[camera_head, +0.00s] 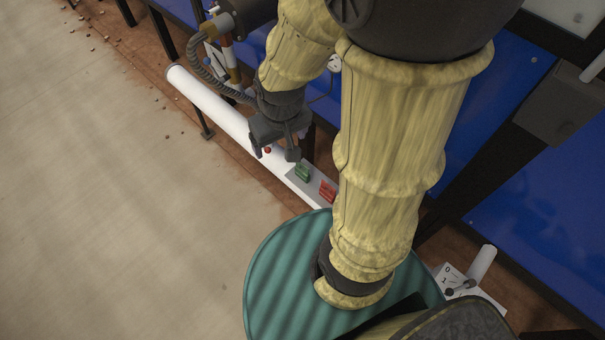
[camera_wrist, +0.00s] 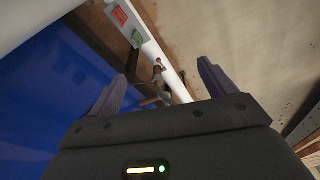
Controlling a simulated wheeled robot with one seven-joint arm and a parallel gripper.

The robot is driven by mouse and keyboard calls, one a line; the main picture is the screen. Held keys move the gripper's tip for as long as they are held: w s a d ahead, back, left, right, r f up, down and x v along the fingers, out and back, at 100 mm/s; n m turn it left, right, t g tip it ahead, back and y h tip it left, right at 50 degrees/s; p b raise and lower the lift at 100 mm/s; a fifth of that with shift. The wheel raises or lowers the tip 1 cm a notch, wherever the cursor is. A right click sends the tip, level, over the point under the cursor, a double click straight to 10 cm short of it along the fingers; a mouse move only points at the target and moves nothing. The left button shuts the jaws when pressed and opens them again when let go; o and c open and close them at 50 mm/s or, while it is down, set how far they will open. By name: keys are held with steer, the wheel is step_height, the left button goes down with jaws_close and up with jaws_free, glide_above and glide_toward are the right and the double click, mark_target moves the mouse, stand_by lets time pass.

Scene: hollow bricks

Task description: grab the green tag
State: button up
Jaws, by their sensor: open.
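The green tag (camera_head: 302,173) sits on a grey plate (camera_head: 292,174) on the white rail, just left of a red tag (camera_head: 327,190). In the wrist view the green tag (camera_wrist: 136,38) is toward the top, left of the middle, with the red tag (camera_wrist: 119,16) beyond it. My gripper (camera_head: 275,153) is open, above the rail, to the upper left of the green tag in the head view. In the wrist view my fingers (camera_wrist: 160,71) are spread and the green tag lies beyond them, apart from both. Nothing is held.
A small red-topped fitting (camera_wrist: 157,68) shows between my fingers in the wrist view. The white rail (camera_head: 215,107) runs along blue panels (camera_head: 530,200). A hose (camera_head: 205,72) hangs by the rail's upper part. The floor (camera_head: 130,220) at the left is mostly clear.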

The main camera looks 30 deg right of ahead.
mark_target(301, 173)
steer(key=shift+o, duration=0.2)
step_height(301, 173, down, 22)
steer(key=n+g+h+b, duration=0.3)
steer(key=n+g+b, duration=0.1)
steer(key=b, duration=0.9)
steer(key=shift+w+r+n, duration=0.15)
steer(key=shift+w+n, duration=0.2)
steer(key=shift+n, duration=0.55)
steer(key=w+f+n+t+h+b, duration=0.2)
steer(key=w+f+n+h+b, duration=0.2)
steer(key=f+b, duration=0.4)
steer(key=w+a+f+n+t+h+b, duration=0.1)
steer(key=w+f+n+t+h+b, duration=0.2)
steer(key=f+b, duration=0.6)
steer(key=w+a+f+n+t+h+b, duration=0.1)
steer(key=w+f+n+t+h+b, duration=0.2)
steer(key=f, duration=1.1)
steer(key=w+n+h+b, duration=0.1)
steer(key=n+h+b, duration=0.2)
steer(key=n+b, duration=0.2)
steer(key=shift+w+f+n+h, duration=0.2)
steer(key=shift+w+n+h, duration=0.1)
steer(key=shift+w+h, duration=0.1)
steer(key=b+x, duration=0.2)
steer(key=x, duration=1)
steer(key=shift+d+b, duration=0.1)
steer(key=shift+b, duration=0.25)
